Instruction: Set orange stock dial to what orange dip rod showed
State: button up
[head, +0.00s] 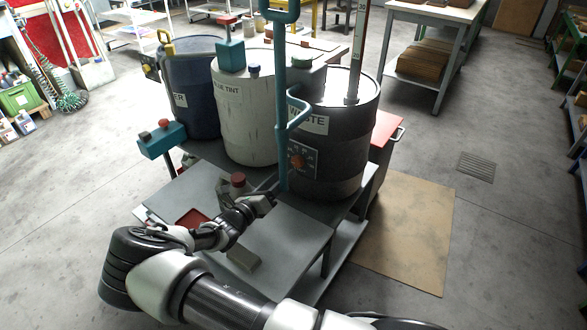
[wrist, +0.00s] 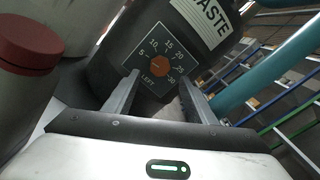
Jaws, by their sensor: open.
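The orange stock dial (head: 297,161) is on a dark square plate on the front of the black WASTE drum (head: 335,130). In the wrist view the orange knob (wrist: 160,65) sits inside a scale from 5 to 30, above the word LEFT; I cannot tell its exact setting. My gripper (wrist: 158,77) is open, its fingers below and either side of the knob, apparently empty. In the head view my gripper (head: 272,196) is low in front of the drum. A graduated dip rod (head: 359,45) stands upright at the drum's top; its level is not readable.
A teal upright pipe (head: 283,100) stands close beside the dial. A white drum (head: 243,110) and a blue drum (head: 190,85) stand to the left. A red-capped container (wrist: 25,45) is close at left in the wrist view. The bench top (head: 285,235) is mostly clear.

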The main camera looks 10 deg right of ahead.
aim_at(296, 164)
jog(key=b+x, duration=0.1)
jog(key=x, duration=0.6)
jog(key=shift+w+d, duration=0.1)
jog(key=c, duration=1)
jog(key=shift+c, duration=0.2)
